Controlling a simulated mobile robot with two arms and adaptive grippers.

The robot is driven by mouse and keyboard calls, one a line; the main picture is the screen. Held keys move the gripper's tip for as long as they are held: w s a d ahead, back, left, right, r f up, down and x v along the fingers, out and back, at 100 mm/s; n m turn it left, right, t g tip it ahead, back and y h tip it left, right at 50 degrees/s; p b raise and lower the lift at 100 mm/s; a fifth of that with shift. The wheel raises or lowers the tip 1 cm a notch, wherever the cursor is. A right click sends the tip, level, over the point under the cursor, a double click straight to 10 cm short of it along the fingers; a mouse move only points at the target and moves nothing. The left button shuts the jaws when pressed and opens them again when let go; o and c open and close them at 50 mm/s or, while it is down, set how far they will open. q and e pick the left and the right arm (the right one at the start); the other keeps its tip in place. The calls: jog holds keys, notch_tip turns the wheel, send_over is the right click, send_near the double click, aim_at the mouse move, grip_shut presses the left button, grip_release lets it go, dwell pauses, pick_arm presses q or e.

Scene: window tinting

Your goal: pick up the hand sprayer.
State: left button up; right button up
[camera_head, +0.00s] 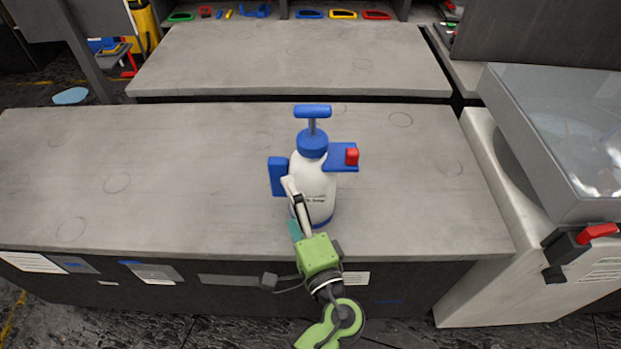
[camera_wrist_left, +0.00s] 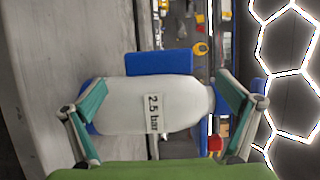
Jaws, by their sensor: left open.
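The hand sprayer (camera_head: 318,185) stands upright on the grey worktop near its front edge. It has a white bottle, a blue cap with a blue pump handle, a blue side part at left and a blue nozzle arm with a red tip at right. My left gripper (camera_head: 297,206) is open at the front of the bottle. In the left wrist view the bottle (camera_wrist_left: 150,108), marked "2.5 bar", lies sideways in the picture between the spread fingers of my left gripper (camera_wrist_left: 160,92). The view does not clearly show contact. My right gripper is not in view.
The worktop (camera_head: 170,190) is clear left of the sprayer. A second grey table (camera_head: 290,60) stands behind it, with coloured tools beyond. A white machine with a clear lid (camera_head: 560,130) and red-handled clamp (camera_head: 590,235) stands at the right.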

aim_at(279, 178)
pick_arm(q)
jog(key=x, duration=0.2)
jog(key=shift+w+a, duration=0.15)
jog(key=shift+w, duration=0.2)
jog(key=p+x, duration=0.2)
jog(key=x, duration=0.2)
jog(key=shift+w+p, duration=0.2)
jog(key=shift+p, duration=0.1)
jog(key=shift+w+a+f, duration=0.15)
jog(key=shift+w+a, duration=0.05)
jog(key=shift+w, duration=0.15)
jog(key=c, duration=1.6)
